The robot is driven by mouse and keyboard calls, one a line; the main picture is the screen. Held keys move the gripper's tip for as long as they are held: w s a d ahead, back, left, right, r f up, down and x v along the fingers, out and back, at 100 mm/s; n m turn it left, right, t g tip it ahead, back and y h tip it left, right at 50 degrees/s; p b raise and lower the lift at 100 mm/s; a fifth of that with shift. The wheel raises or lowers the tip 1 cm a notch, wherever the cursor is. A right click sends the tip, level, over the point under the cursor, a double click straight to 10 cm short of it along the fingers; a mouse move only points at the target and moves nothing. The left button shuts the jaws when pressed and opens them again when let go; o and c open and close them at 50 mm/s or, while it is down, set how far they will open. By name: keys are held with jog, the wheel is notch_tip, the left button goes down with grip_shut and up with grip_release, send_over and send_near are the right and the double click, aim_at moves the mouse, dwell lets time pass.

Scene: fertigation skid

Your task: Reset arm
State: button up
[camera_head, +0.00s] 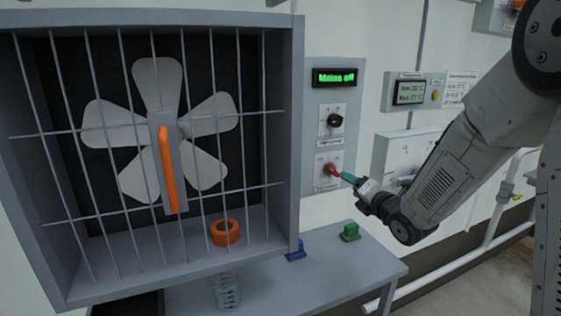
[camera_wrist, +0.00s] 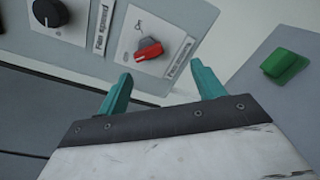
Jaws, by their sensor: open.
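My gripper (camera_head: 350,179) reaches in from the right, in front of the grey control panel. In the wrist view my gripper (camera_wrist: 160,84) shows two teal fingers spread apart with nothing between them. A red rotary switch (camera_wrist: 148,49) sits just beyond the fingertips, labelled like a fan mains switch; I see no contact. In the head view the red switch (camera_head: 331,170) is close to the fingertips, and the display (camera_head: 335,77) above reads "Mains off". A black fan speed knob (camera_head: 335,119) sits between them; it also shows in the wrist view (camera_wrist: 50,12).
A caged fan (camera_head: 185,128) with an orange handle (camera_head: 166,160) fills the left. An orange ring (camera_head: 225,232) lies at its base. A grey table (camera_head: 375,262) below carries a green block (camera_head: 350,232) and a blue block (camera_head: 296,250). Pipes (camera_head: 495,215) run at right.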

jog(key=s+d+f+m+g+h, duration=0.6)
jog(key=s+f+m+g, duration=0.3)
jog(key=m, duration=0.6)
jog(key=s+a+r+m+g, duration=0.2)
jog(key=s+r+m, duration=0.2)
jog(key=s, duration=0.6)
jog(key=s+a+r+m+g, duration=0.2)
jog(key=s+r+m, duration=0.2)
jog(key=s, duration=0.7)
jog(key=s+a+r+m+g+y, duration=0.1)
jog(key=s+r+m, duration=0.4)
jog(key=s, duration=0.6)
jog(key=shift+s+a+m+g, duration=0.25)
jog(key=shift+a+m+g, duration=0.25)
